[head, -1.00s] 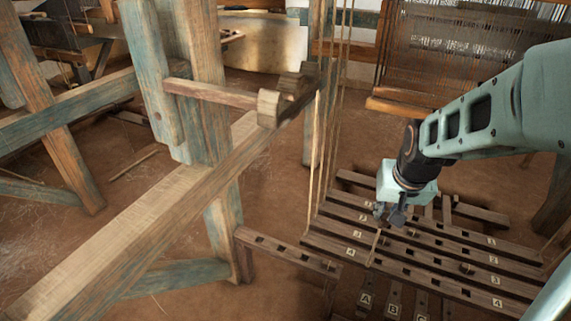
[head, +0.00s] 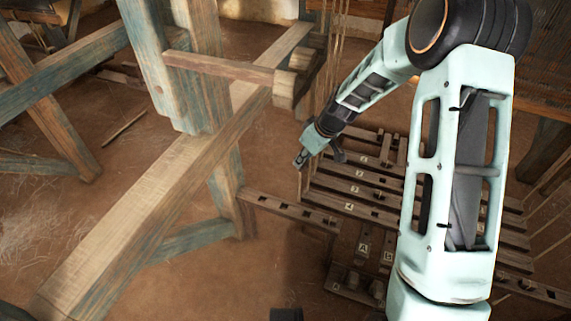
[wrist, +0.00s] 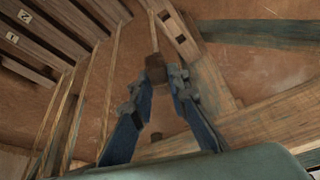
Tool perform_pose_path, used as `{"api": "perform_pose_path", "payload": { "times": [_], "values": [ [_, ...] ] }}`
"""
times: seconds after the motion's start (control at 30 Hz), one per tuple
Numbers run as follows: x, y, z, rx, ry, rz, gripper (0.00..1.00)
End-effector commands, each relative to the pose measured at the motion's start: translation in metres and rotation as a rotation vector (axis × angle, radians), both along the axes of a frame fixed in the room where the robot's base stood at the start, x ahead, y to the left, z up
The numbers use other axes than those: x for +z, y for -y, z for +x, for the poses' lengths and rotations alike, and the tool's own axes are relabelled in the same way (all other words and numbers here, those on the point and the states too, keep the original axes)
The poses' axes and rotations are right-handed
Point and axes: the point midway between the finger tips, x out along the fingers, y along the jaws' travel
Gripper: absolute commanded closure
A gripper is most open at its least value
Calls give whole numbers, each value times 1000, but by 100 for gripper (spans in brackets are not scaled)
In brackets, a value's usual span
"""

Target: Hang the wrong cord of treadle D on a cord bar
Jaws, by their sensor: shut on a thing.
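My gripper (head: 300,162) is shut on a small brown wooden end piece (wrist: 156,70) of a cord. In the wrist view, my gripper (wrist: 163,78) has its fingers on both sides of this piece, and a thin pale cord (wrist: 152,32) runs from it toward a slotted bar. In the head view, my gripper is left of the numbered slotted bars (head: 358,189), above the ground. The lettered treadles, with labels such as A (head: 364,247), lie low in front. Treadle D is hidden behind my arm. I cannot tell which bar is a cord bar.
A separate slotted bar (head: 285,207) runs from the frame post toward the treadles. A thick wooden beam (head: 165,190) and post (head: 200,60) stand left of my gripper. Several upright cords (wrist: 105,95) hang close to my gripper in the wrist view.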

Motion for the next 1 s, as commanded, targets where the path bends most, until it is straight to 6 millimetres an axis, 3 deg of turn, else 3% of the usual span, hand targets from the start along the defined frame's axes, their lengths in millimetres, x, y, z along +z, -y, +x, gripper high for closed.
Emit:
{"api": "perform_pose_path", "payload": {
  "times": [0.2, 0.4, 1.0],
  "values": [
    [-44, -34, 11, 225, -5, 1, 100],
    [-71, -50, 13, 341, -1, -1, 100],
    [-107, -54, 13, 370, 1, -2, 100]
  ]
}}
